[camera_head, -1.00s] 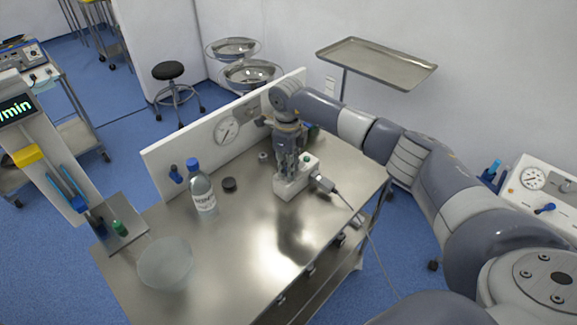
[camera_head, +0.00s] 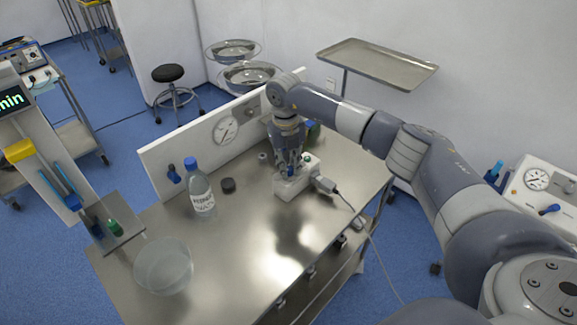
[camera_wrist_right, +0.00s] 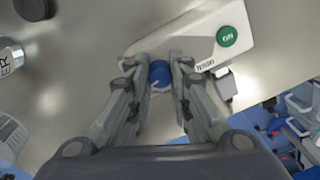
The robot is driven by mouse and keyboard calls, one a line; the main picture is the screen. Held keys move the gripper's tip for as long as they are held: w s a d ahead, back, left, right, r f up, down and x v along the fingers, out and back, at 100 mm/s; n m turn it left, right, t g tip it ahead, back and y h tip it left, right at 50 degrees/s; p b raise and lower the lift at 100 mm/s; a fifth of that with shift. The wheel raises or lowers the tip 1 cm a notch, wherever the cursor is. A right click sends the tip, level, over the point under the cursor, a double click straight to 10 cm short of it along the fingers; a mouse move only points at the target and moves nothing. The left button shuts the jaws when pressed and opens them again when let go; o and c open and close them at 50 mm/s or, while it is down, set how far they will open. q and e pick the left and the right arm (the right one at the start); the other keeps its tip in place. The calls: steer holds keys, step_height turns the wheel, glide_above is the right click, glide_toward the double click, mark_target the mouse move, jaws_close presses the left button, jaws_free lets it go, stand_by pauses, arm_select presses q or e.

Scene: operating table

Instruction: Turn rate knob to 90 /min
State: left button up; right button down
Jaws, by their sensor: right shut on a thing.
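The rate knob is a blue round knob (camera_wrist_right: 160,72) on a white box (camera_head: 297,186) that stands on the steel table. In the right wrist view the box (camera_wrist_right: 195,40) also carries a green button (camera_wrist_right: 227,36). My right gripper (camera_wrist_right: 161,76) points down with its fingers shut on the blue knob, one on each side. In the head view my right gripper (camera_head: 287,172) hides most of the knob. A display (camera_head: 12,101) at the left edge shows green letters ending in "min"; its number is cut off. My left gripper is not in view.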

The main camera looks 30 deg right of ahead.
steer(key=shift+m, duration=0.9)
steer(key=c, duration=1.4)
jaws_free()
steer(key=shift+r, duration=0.15)
steer(key=r, duration=1.1)
steer(key=shift+a+r, duration=0.25)
steer(key=shift+r, duration=0.15)
steer(key=shift+f, duration=0.1)
